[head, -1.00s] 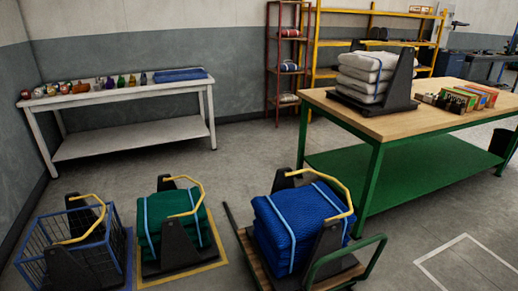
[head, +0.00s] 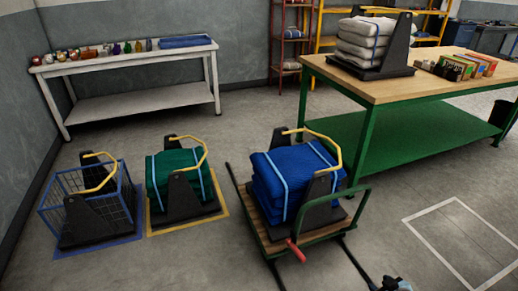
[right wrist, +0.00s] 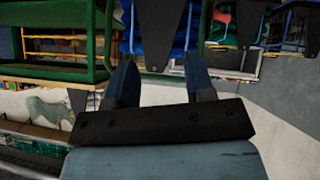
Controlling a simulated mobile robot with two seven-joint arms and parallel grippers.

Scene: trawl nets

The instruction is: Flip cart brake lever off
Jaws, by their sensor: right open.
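The cart (head: 257,228) stands on the floor at the centre of the head view, with a wooden deck and a green rail handle (head: 338,211). A red lever (head: 296,250), apparently the brake lever, sticks out at the deck's near edge and tilts to one side. My right gripper (head: 396,283) shows small at the bottom edge, to the right of the lever and apart from it. In the right wrist view its two blue-grey fingers (right wrist: 160,72) are spread with nothing between them. My left gripper is in neither view.
The cart carries a stack of blue netting (head: 290,180) in a black cradle with a yellow handle. A green-netting cradle (head: 178,197) and a blue wire basket (head: 128,205) stand to the left. A green-legged workbench (head: 385,88) stands behind right. Dark rails run beside the cart.

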